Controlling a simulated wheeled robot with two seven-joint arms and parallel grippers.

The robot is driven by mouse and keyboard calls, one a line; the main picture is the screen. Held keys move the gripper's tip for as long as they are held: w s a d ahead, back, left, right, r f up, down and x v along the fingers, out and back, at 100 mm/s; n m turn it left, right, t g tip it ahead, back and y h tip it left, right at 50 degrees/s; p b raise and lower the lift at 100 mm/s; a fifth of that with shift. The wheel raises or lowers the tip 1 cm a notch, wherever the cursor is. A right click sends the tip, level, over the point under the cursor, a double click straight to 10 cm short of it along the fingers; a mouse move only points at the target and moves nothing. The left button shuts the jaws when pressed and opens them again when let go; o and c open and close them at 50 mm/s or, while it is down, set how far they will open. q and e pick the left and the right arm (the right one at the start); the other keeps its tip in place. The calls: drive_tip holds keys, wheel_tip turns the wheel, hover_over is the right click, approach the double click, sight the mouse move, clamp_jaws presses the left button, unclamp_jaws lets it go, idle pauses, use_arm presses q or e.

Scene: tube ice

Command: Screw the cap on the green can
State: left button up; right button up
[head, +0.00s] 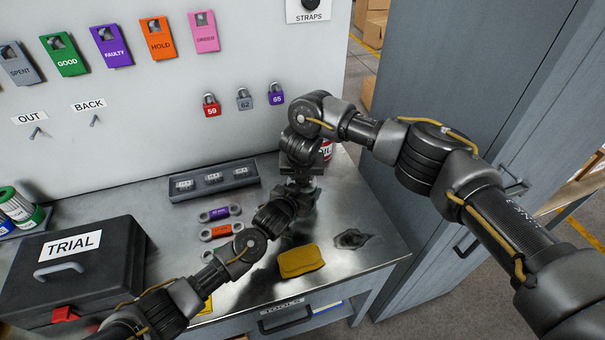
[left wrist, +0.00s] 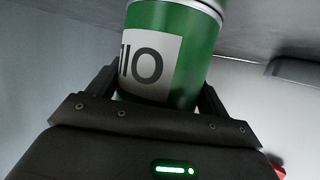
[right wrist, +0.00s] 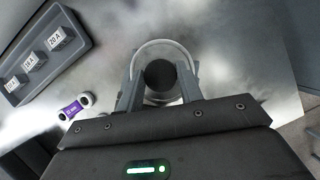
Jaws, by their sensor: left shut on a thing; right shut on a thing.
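The green can (left wrist: 192,75), with a white label, stands between the fingers of my left gripper (left wrist: 157,92) in the left wrist view; the gripper is shut on it. In the head view the can is almost wholly hidden by my two grippers. My right gripper (right wrist: 160,90) is directly above, pointing down, shut on the dark round cap (right wrist: 160,73). The can's pale rim (right wrist: 163,44) shows around and behind the cap. I cannot tell whether the cap touches the can or is threaded on it.
A red and white can (head: 326,149) stands behind my grippers. A black TRIAL box (head: 110,270) stands left.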

drive_tip(key=m, duration=0.1)
drive_tip(key=m+h, duration=0.1)
drive_tip(key=m, duration=0.1)
drive_tip(key=shift+a, duration=0.3)
drive_tip(key=m+h, duration=0.1)
drive_tip(key=m, duration=0.1)
drive_tip(key=m+g+h, duration=0.1)
drive_tip(key=m, duration=0.1)
drive_tip(key=shift+a, duration=0.2)
drive_tip(key=shift+w+d+m, duration=0.1)
drive_tip(key=shift+d+m, duration=0.1)
drive_tip(key=shift+m, duration=0.6)
drive_tip(key=o, duration=0.9)
